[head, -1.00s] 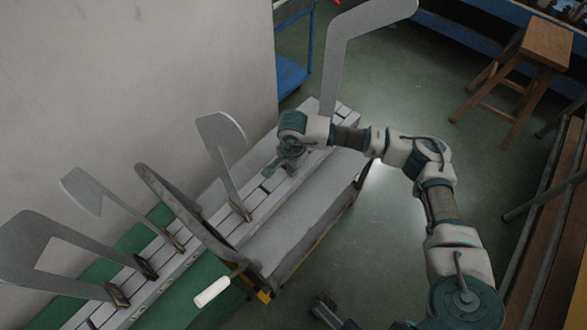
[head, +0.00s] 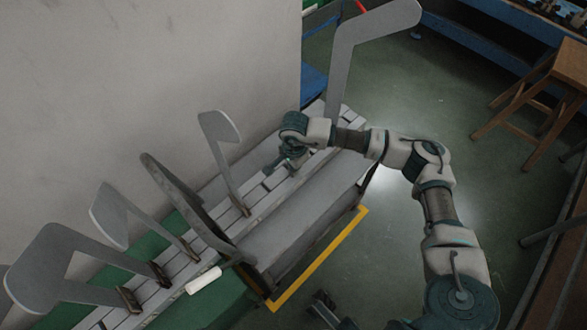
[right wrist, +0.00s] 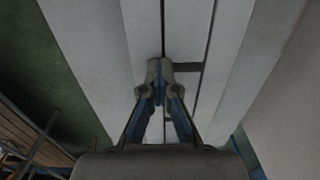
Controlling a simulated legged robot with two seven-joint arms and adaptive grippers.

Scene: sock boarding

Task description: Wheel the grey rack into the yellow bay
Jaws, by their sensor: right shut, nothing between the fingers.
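The grey rack (head: 300,222) is a long, low grey body with a dark upright end frame (head: 185,205) at its near left end. It stands along a white slatted bench, against or close to it; I cannot tell which. A yellow floor line (head: 325,255) of the bay runs along the rack's right side and near corner. My right gripper (head: 289,163) is over the slats beside the rack's far part, shut and empty. In the right wrist view its fingers (right wrist: 160,78) are together above pale slats. Contact is unclear. My left gripper is out of view.
Grey foot-shaped boards (head: 120,215) stand upright along the bench, with a tall one (head: 345,60) at its far end. A white handle (head: 203,280) lies near the end frame. A pale wall (head: 130,80) closes the left. A wooden stool (head: 535,90) stands right; open green floor lies between.

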